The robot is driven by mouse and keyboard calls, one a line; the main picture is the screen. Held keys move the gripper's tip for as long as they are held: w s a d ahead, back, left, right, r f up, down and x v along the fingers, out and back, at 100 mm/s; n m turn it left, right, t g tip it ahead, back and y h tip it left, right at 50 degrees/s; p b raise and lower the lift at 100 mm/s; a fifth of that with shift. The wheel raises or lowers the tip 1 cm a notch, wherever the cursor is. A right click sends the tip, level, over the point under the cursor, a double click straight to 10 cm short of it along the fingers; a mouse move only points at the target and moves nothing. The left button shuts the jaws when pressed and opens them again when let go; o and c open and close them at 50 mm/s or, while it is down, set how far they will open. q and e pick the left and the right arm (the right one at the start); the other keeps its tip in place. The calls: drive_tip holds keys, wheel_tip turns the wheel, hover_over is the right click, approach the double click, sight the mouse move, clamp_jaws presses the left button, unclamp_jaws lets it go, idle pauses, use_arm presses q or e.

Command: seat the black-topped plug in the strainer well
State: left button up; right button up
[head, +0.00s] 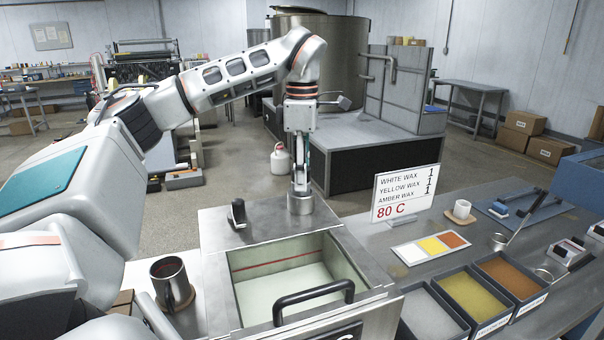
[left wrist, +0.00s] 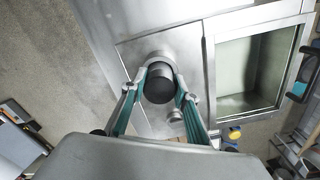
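My left gripper (head: 300,182) points straight down over a short steel cylindrical well (head: 300,204) on the steel deck behind the open tank. In the left wrist view, its two fingers (left wrist: 159,88) close on either side of the black-topped plug (left wrist: 159,84). The steel rim of the well (left wrist: 152,57) shows just beyond the plug. The plug lines up with the well, but I cannot tell how deep it sits. The fingers mostly hide the plug in the head view. My right gripper is not in view.
A small black-faced upright piece (head: 238,213) stands on the deck left of the well. The open tank (head: 347,256) has a black handle (head: 313,294) in front. A steel mug (head: 170,282) stands at left. A wax sign (head: 405,193) and wax bins (head: 463,330) are at right.

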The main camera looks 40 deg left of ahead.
use_arm(q)
drive_tip(key=o, duration=0.4)
wheel_tip(320, 180, up, 12)
idle(0.6)
idle(0.5)
